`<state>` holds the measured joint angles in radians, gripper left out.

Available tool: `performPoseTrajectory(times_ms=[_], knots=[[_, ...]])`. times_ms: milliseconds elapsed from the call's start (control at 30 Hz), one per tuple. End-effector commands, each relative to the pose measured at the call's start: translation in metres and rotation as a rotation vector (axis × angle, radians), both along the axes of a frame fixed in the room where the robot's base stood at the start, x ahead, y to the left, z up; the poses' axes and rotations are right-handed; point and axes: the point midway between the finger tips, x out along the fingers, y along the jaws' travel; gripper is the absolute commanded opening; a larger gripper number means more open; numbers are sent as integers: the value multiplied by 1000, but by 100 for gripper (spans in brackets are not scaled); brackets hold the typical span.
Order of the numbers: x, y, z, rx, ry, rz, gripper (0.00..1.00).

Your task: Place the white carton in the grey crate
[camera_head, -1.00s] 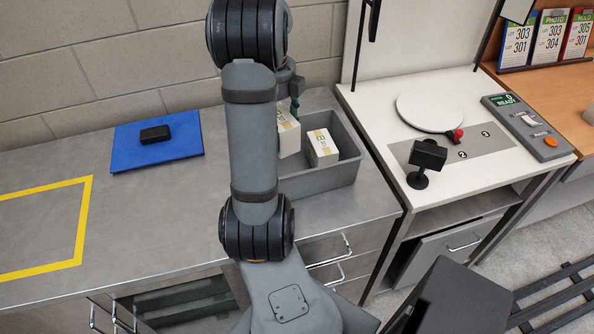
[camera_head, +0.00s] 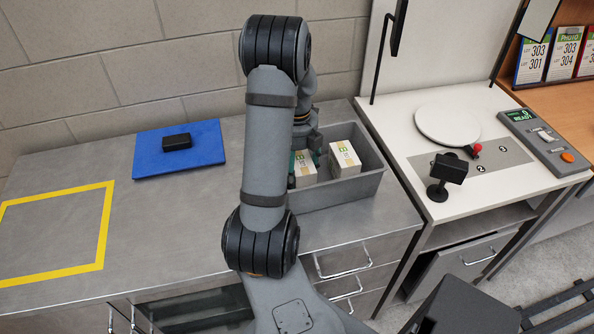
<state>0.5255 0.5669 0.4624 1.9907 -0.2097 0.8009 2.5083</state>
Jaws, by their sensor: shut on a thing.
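My gripper (camera_head: 304,168) is shut on a white carton (camera_head: 304,173) with green and tan print, in the left part of the grey crate (camera_head: 352,190). A teal finger shows on either side of the carton, and my arm hides part of the gripper and the crate's left end. The held carton is down inside the crate; I cannot tell whether it touches the floor. A second, similar white carton (camera_head: 345,158) stands in the crate to the right, with a narrow gap between the two.
The crate stands on a metal counter (camera_head: 160,215) by the wall. A blue mat (camera_head: 205,150) with a black box (camera_head: 177,142) lies to the left, beside a yellow taped outline (camera_head: 104,225). A white table with a round plate (camera_head: 447,125) and a black stand (camera_head: 446,172) is at right.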

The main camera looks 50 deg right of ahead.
Motion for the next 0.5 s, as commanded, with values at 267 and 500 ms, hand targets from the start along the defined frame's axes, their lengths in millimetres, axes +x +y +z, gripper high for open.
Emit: performPoseTrajectory(times_ms=[267,500], knots=[[0,0,-2,-1,-1,0,26],[0,0,-5,0,0,0,67]])
